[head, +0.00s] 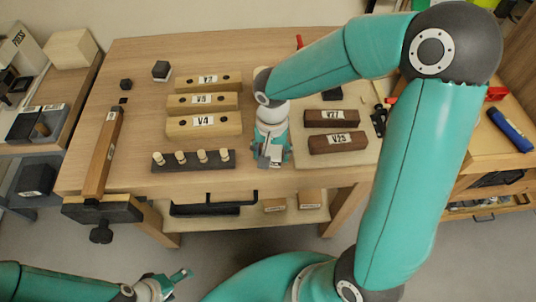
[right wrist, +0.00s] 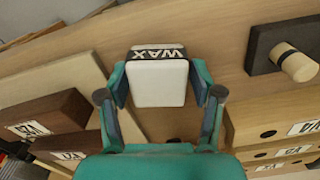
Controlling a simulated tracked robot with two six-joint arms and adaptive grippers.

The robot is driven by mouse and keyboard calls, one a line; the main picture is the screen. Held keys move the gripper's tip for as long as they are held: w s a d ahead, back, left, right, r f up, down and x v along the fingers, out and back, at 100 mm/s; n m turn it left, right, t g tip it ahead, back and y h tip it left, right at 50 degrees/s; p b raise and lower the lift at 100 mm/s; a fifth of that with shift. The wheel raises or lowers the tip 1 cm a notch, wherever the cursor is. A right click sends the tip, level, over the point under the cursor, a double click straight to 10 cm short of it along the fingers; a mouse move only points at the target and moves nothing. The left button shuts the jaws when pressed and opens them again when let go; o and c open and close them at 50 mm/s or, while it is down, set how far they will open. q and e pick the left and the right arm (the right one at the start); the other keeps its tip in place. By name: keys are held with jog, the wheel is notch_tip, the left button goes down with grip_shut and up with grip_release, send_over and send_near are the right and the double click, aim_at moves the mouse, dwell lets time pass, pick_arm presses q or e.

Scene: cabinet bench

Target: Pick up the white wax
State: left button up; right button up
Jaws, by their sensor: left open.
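The white wax (right wrist: 158,84) is a small white block with a black band lettered WAX. In the right wrist view it lies between the two fingers of my right gripper (right wrist: 160,76), one finger beside each side face. Whether the fingers press on it is not clear. In the head view my right gripper (head: 271,158) points down over the bench, right of the pale V blocks, and its own body largely hides the wax. My left gripper (head: 179,281) is open and empty, low in front of the bench.
Pale blocks marked V (head: 204,127) and a dark peg rack (head: 190,168) stand left of my right gripper. Brown V blocks (head: 338,142) lie on a board at its right. A vise with a long wooden bar (head: 104,150) is at the bench's left edge.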

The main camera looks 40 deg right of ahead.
aim_at(271, 150)
jog(key=c, duration=0.8)
jog(key=shift+r, duration=0.2)
notch_tip(271, 150, up, 20)
jog(key=shift+f+p, duration=0.15)
jog(key=shift+p, duration=0.3)
jog(key=o, duration=0.5)
jog(key=c, duration=0.3)
